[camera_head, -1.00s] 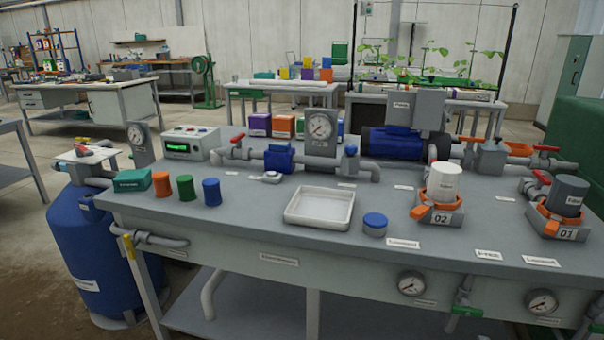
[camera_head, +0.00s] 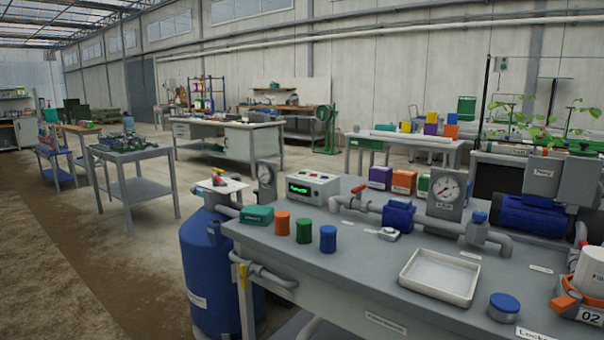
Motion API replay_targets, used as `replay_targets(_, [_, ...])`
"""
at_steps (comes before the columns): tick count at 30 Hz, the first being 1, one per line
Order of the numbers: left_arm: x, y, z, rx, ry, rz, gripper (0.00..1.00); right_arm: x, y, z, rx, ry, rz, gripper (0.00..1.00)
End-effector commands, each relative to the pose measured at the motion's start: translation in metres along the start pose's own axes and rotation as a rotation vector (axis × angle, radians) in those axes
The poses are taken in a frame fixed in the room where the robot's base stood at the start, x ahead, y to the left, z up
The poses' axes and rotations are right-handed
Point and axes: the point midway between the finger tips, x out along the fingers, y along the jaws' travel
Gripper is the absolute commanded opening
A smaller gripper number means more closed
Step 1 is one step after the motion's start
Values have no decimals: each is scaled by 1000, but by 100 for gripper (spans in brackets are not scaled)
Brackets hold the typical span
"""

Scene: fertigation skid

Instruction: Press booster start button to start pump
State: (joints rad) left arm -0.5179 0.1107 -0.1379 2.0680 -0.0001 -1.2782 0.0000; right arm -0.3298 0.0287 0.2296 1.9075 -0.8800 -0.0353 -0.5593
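A grey-white control box (camera_head: 313,190) with a lit green display stands on the back left of the grey skid table (camera_head: 300,262). A red and a green button show small on its top; I cannot read which is the booster start. A blue pump motor (camera_head: 530,213) lies at the right behind the pipes. A smaller blue pump body (camera_head: 398,217) sits on the pipe line, beside a round gauge (camera_head: 446,190). Neither of my grippers is in view.
Orange (camera_head: 282,222), green (camera_head: 304,230) and blue (camera_head: 328,238) caps stand before the box, by a teal box (camera_head: 256,216). A white tray (camera_head: 440,275) and a blue-lidded jar (camera_head: 503,307) lie to the right. A blue tank (camera_head: 208,275) stands left; open floor lies beyond.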

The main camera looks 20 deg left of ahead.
Motion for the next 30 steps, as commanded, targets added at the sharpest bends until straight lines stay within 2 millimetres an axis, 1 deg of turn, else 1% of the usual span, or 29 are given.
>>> replay_targets(1, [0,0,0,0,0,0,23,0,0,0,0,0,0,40])
replay_targets(4, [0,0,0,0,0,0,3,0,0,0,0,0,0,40])
replay_targets(5, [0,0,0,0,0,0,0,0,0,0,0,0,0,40])
replay_targets(30, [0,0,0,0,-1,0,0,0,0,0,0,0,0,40])
